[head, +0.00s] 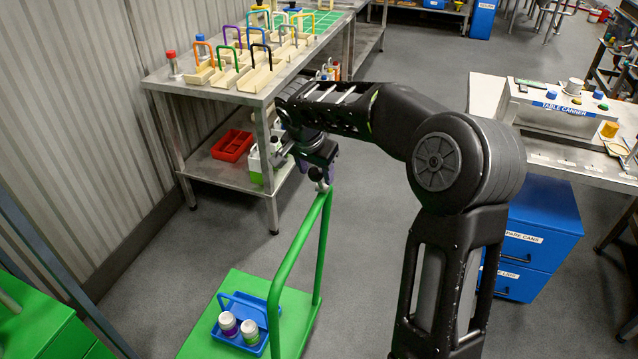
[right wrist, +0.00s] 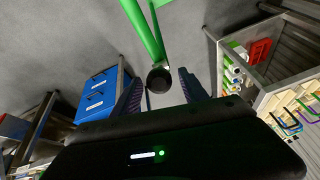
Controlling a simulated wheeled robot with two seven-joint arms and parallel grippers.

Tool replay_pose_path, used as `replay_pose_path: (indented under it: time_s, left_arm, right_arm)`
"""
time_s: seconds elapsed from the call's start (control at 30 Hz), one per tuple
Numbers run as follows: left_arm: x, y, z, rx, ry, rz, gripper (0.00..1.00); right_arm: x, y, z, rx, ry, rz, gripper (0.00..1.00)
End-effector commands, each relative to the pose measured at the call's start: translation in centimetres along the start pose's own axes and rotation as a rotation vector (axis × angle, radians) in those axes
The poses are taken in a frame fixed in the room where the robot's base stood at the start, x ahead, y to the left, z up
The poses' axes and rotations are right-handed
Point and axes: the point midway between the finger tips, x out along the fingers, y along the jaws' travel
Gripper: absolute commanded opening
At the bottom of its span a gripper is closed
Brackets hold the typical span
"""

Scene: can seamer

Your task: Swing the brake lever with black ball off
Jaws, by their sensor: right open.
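The green cart (head: 298,245) stands on the floor at the lower middle of the head view. Its brake lever's black ball (head: 316,174) shows at the top of the cart's handle, just below my right gripper (head: 318,163). In the right wrist view the black ball (right wrist: 158,79) lies between the two fingers of my right gripper (right wrist: 161,75), with a gap on each side. The fingers are open. The green handle bars run away above the ball. Most of the lever is hidden behind the ball and my gripper. My left gripper is not in view.
A blue tote (head: 240,322) with two cans sits on the cart's deck. A steel table (head: 238,95) with several caddies stands behind, a red bin (head: 232,146) on its lower shelf. Blue drawers (head: 542,235) stand at the right.

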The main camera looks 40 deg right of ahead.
Motion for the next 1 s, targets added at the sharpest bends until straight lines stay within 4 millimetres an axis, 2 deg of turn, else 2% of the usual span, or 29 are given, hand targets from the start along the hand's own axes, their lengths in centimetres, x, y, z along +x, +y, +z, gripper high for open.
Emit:
replay_pose_path:
  time_s: [0.3, 0.43, 0.8, 1.0]
  left_arm:
    - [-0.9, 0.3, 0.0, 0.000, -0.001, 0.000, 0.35]
    - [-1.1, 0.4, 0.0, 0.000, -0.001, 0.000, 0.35]
    - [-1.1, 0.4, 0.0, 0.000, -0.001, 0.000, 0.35]
    - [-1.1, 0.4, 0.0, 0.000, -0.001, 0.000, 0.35]
  right_arm:
    - [4.7, 0.1, 0.0, -0.001, -0.002, 0.004, 0.52]
    - [6.2, 0.0, 0.0, -0.001, -0.001, 0.002, 0.52]
    - [6.8, 0.0, 0.0, 0.000, 0.001, 0.000, 0.51]
    - [6.8, 0.0, 0.0, 0.000, 0.001, 0.000, 0.34]
